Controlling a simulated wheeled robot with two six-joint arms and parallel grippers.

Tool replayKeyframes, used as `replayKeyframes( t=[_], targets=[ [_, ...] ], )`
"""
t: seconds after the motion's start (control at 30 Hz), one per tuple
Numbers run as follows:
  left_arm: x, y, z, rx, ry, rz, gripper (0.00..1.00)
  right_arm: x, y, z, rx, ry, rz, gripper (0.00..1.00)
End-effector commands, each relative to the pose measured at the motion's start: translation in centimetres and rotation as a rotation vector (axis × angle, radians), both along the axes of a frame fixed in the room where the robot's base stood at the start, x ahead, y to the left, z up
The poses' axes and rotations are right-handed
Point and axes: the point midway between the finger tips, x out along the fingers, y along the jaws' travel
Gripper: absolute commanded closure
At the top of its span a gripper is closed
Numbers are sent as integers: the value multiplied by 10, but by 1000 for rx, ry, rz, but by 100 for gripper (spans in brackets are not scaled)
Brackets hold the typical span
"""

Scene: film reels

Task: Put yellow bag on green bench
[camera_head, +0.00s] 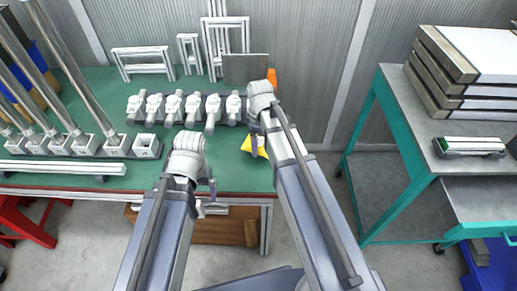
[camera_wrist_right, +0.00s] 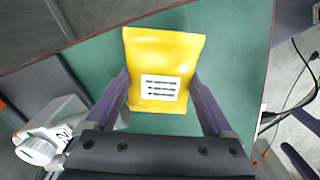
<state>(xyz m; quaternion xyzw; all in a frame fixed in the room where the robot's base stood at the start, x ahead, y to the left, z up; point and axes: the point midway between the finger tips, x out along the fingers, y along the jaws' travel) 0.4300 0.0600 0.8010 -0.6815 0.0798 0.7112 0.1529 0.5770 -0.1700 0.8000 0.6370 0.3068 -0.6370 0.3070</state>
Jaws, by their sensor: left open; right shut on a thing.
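The yellow bag (camera_head: 247,147) is over the green bench (camera_head: 226,177) near its right end. In the right wrist view the yellow bag (camera_wrist_right: 165,48) shows a white label with dark lines, with the green bench surface (camera_wrist_right: 232,50) behind it. My right gripper (camera_head: 254,142) is shut on the bag; its two fingers press on the bag's sides in the right wrist view (camera_wrist_right: 162,92). I cannot tell whether the bag touches the bench top. My left gripper (camera_head: 207,188) is open and empty near the bench's front edge.
A row of white parts in grey holders (camera_head: 173,106) stands behind the grippers. Several square sockets with long tubes (camera_head: 88,143) stand at the left. A grey panel (camera_head: 245,69) and an orange item (camera_head: 271,77) are at the back. A teal-framed table (camera_head: 388,100) stands at the right.

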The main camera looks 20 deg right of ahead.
Motion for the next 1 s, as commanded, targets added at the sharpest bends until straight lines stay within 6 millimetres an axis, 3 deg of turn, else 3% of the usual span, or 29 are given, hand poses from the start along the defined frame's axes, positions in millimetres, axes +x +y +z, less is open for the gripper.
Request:
replayKeyframes(
  t=[0.03,0.13,0.57,0.6,0.7,1.0],
  targets=[
    [0,0,-14,0,0,0,0,0,0,-14,0,0,0,80],
    [0,0,-24,0,0,0,0,1,1,-25,0,0,1,80],
    [0,0,-27,0,0,0,0,2,3,-28,0,0,0,80],
    [0,0,-27,0,0,0,0,2,3,-27,0,0,0,11],
    [0,0,-26,0,0,0,0,2,3,-26,0,0,0,0],
    [0,0,-25,0,0,0,0,2,3,-25,0,0,0,0]
  ],
)
